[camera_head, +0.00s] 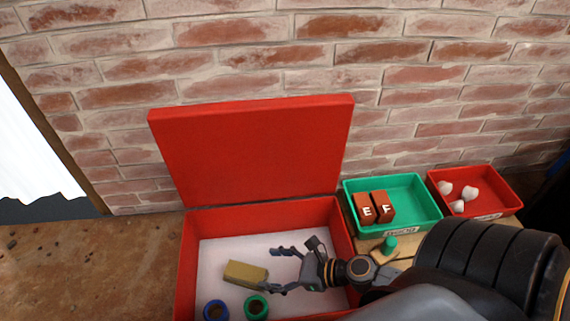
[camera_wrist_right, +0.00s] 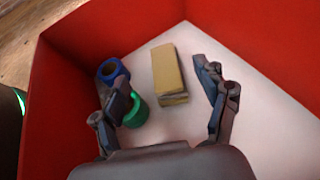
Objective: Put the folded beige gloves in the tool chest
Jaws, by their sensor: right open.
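The folded beige gloves (camera_head: 245,272) show as a tan block lying on the white floor inside the open red tool chest (camera_head: 186,262). In the right wrist view the gloves (camera_wrist_right: 169,75) lie beyond the fingertips, between the two fingers, and are not touched. My right gripper (camera_head: 278,269) is open and empty inside the chest, to the right of the gloves in the head view. The right wrist view also shows the gripper (camera_wrist_right: 166,90) with its fingers spread. The red lid (camera_head: 255,150) stands up against the wall. My left gripper is not in view.
A blue ring (camera_head: 215,310) and a green ring (camera_head: 256,306) lie in the chest near the gloves. To the right stand a green bin (camera_head: 413,207) with blocks marked E and F and a red bin (camera_head: 497,190) with white pieces. A brick wall is behind.

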